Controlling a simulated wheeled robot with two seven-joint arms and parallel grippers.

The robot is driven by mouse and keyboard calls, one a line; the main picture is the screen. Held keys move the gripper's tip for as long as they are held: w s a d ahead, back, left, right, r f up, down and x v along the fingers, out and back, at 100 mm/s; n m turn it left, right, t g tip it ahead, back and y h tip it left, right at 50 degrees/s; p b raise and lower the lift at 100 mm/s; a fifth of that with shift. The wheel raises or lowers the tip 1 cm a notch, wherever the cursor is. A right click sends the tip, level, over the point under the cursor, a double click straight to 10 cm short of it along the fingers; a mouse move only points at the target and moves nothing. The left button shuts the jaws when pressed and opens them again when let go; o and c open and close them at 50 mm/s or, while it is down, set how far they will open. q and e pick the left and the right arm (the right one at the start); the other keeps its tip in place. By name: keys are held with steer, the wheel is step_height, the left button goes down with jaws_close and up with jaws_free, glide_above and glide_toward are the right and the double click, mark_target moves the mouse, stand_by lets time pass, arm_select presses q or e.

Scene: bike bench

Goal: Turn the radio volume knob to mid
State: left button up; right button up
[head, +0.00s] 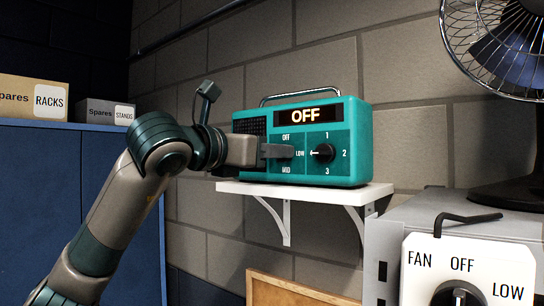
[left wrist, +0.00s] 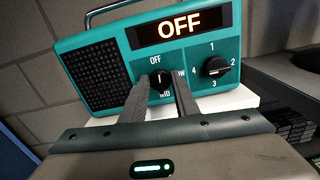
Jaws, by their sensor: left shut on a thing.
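The teal radio (head: 345,168) stands on a white wall shelf, and its display (head: 307,115) reads OFF. The volume knob, marked OFF, LOW and MID, is hidden behind my left gripper (head: 285,151) in the head view. In the left wrist view the black volume knob (left wrist: 160,80) sits between the two fingers of my left gripper (left wrist: 162,82), which is shut on it. The knob's white mark points up toward OFF. The second knob (head: 323,153), marked 1 to 4, is to the right. My right gripper is not in view.
The white shelf (head: 300,190) is narrow. A fan (head: 505,60) stands at the right on a grey box with a FAN dial panel (head: 465,270). Boxes labelled Spares (head: 20,93) sit on a blue cabinet at the left.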

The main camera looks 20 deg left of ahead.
arm_select(q)
steer(key=m+b, duration=0.2)
steer(key=m, duration=0.9)
steer(key=f+m+b, duration=0.1)
steer(key=m+b, duration=0.2)
steer(key=m, duration=0.8)
steer(key=m+b, duration=0.2)
steer(key=m, duration=1)
steer(key=shift+f+b, duration=0.3)
steer(key=shift+m, duration=0.3)
steer(key=o, duration=1.1)
steer(key=shift+c, duration=0.2)
steer(key=shift+r, duration=0.1)
